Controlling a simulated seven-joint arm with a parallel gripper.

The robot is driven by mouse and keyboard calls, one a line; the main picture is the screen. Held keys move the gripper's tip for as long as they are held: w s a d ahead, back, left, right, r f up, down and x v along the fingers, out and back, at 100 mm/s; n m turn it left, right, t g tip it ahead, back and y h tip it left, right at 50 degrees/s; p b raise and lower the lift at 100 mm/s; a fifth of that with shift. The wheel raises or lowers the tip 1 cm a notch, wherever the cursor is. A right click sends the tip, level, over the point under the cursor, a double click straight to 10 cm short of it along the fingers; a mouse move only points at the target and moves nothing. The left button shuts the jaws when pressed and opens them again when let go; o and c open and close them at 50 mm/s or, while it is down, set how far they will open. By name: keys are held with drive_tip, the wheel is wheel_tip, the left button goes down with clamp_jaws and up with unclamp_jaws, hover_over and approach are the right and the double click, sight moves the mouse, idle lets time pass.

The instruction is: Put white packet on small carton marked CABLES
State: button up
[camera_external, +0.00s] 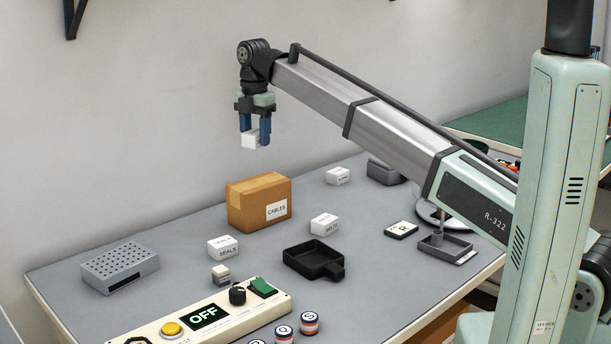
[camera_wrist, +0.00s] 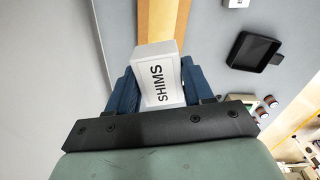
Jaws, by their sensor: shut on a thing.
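My gripper (camera_external: 254,133) is shut on a white packet (camera_external: 249,141), held in the air between its blue fingers. In the wrist view the packet (camera_wrist: 161,70) shows the word SHIMS. The small brown carton (camera_external: 245,192) marked CABLES stands on the grey table, below the packet in the outside view, with clear space between them. Its taped top shows in the wrist view as a brown strip (camera_wrist: 164,20) beyond the packet, which hides part of it.
White boxes, one marked SEALS (camera_external: 223,248), stand around the carton. A black tray (camera_external: 315,262) lies in front, a grey perforated box (camera_external: 120,268) at left, and a control panel showing OFF (camera_external: 205,317) at the front. The air around the packet is clear.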

sight(258, 182)
drive_tip(key=shift+w+d+r+m, duration=0.1)
drive_tip(key=shift+r+m, duration=0.05)
drive_tip(key=shift+m, duration=1.15)
wheel_tip(258, 182, down, 10)
drive_tip(key=o, duration=1.2)
drive_tip(key=shift+c, duration=0.2)
wheel_tip(258, 182, up, 12)
